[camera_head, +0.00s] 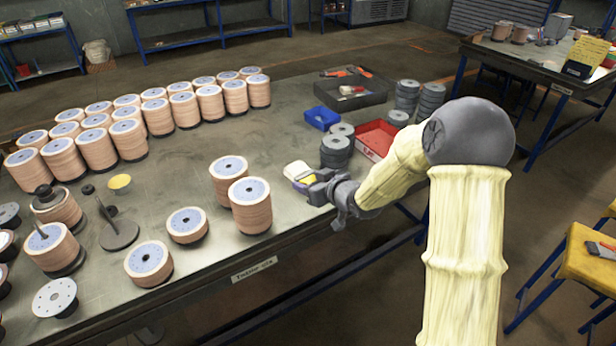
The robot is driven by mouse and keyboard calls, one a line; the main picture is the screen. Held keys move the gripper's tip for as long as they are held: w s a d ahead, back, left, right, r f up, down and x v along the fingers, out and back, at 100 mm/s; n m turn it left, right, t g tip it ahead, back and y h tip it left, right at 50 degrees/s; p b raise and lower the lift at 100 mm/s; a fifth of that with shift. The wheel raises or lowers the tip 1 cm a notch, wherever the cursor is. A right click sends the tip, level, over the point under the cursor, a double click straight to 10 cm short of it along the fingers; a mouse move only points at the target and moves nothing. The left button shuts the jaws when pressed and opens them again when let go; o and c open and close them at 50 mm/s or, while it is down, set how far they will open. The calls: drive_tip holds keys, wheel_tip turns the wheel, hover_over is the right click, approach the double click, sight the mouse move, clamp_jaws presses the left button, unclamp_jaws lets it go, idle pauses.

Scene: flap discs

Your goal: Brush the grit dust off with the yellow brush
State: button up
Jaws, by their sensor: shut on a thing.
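My gripper (312,182) is at the front right part of the workbench, low over its top. It is shut on a small brush with a yellow part (306,180) and a pale, cream-coloured end (296,170) that points up and left. My gripper's jaws hide part of the brush. I cannot tell whether the brush touches the bench top (200,165). Grit dust cannot be made out at this size. Two stacks of tan flap discs with pale blue tops, a tall front stack (250,208) and one behind it (227,178), stand left of my gripper.
Many disc stacks (185,108) fill the back left. Grey disc stacks (336,152), a blue bin (322,117), a red bin (375,139) and a dark tool tray (350,92) stand behind my gripper. A spindle stand (119,236) is at left.

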drive_tip(key=s+d+f+m+t+h, duration=0.2)
drive_tip(key=d+f+m+h, duration=0.2)
drive_tip(key=d+f, duration=0.65)
drive_tip(key=s+d+f+m+t+h, duration=0.15)
drive_tip(key=d+f+m+h, duration=0.4)
drive_tip(key=f, duration=0.75)
wheel_tip(320, 180, down, 10)
drive_tip(key=d+n+y+b, duration=0.1)
drive_tip(key=b, duration=0.9)
drive_tip(key=shift+s+d+n, duration=0.15)
drive_tip(key=shift+s+n, duration=0.2)
drive_tip(key=shift+s, duration=0.05)
drive_tip(key=shift+w, duration=0.1)
